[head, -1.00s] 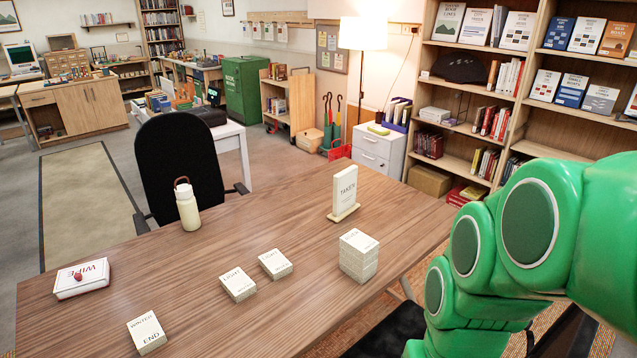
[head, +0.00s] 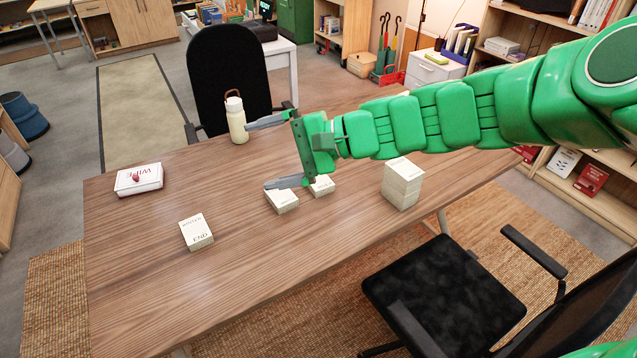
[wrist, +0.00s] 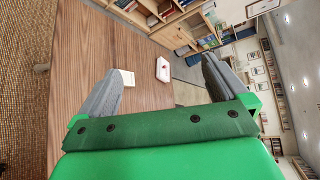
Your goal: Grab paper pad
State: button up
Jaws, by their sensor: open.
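Several pale paper blocks, any of which could be the paper pad, rest on the wooden table (head: 135,225). Two smaller ones, a left block (head: 283,201) and a right block (head: 322,186), lie below my gripper in the head view. A tall stack (head: 402,185) stands further right. My gripper (head: 258,155) is open and empty above the table, its fingers pointing left; they also show in the wrist view (wrist: 160,80).
A white wipes box (head: 139,180) sits at the table's left. A cream bottle (head: 236,122) stands at the back edge, near the upper finger in the picture. A black chair (head: 232,75) is behind the table, another (head: 445,290) in front. The table's front left is clear.

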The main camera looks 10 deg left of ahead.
aim_at(321, 182)
jog(key=w+a+m+t+y, duration=0.4)
jog(key=w+m, duration=0.3)
jog(key=w, duration=0.6)
jog(key=w+a+f+m+t+h, duration=0.1)
jog(key=w+f+m+t, duration=0.45)
jog(key=w+f, duration=0.45)
jog(key=w+d+f+m+t+h, duration=0.1)
jog(key=w+d+f+m+h, duration=0.1)
jog(key=f, duration=0.7)
jog(key=w+d+f+m+t+h, duration=0.1)
jog(key=w+d+f+m+h, duration=0.2)
jog(key=f, duration=0.7)
jog(key=w+d+f+m+t+h, duration=0.1)
jog(key=w+d+f+m+h, duration=0.2)
jog(key=w+f+m, duration=0.3)
jog(key=shift+d+f+m, duration=0.2)
jog(key=shift+f+m, duration=0.55)
jog(key=shift+f, duration=1)
jog(key=shift+x, duration=3.8)
jog(key=shift+w+d, duration=0.1)
jog(key=shift+d, duration=0.05)
